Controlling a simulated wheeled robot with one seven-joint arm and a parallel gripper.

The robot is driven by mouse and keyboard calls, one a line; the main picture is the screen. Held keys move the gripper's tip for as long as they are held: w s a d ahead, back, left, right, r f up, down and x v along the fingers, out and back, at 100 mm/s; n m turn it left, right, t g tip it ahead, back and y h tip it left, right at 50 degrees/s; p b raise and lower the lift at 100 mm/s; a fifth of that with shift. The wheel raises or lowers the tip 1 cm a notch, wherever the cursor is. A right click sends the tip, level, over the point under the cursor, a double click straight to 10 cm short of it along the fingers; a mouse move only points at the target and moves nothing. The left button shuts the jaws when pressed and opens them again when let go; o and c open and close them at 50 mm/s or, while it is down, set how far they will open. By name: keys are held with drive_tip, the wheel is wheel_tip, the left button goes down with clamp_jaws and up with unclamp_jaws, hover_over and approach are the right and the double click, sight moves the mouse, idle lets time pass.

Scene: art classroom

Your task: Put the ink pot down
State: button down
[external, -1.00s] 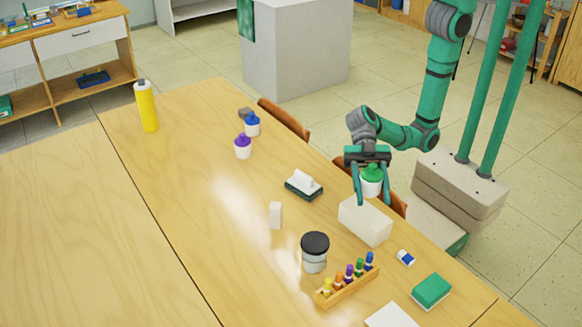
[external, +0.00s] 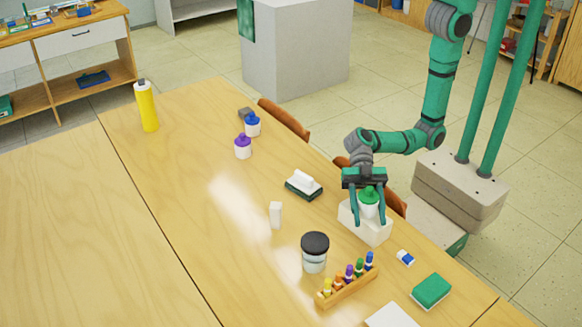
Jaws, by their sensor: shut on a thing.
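The ink pot (external: 369,204) is a small white pot with a green cap. My gripper (external: 368,220) points down and is shut on it, one finger on each side. The pot is upright, in front of or just over a white block (external: 375,232) near the table's right edge. I cannot tell whether its base touches the block. The fingers hide part of the pot and of the block.
Similar pots with blue (external: 253,127) and purple (external: 243,149) caps stand farther back. The table's left side (external: 90,230) is clear.

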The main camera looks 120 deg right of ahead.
drive_tip(key=c, duration=0.9)
unclamp_jaws()
drive_tip(key=shift+f, duration=0.1)
drive_tip(key=v, duration=1.2)
drive_tip(key=shift+r, duration=0.25)
drive_tip(key=shift+f, duration=0.1)
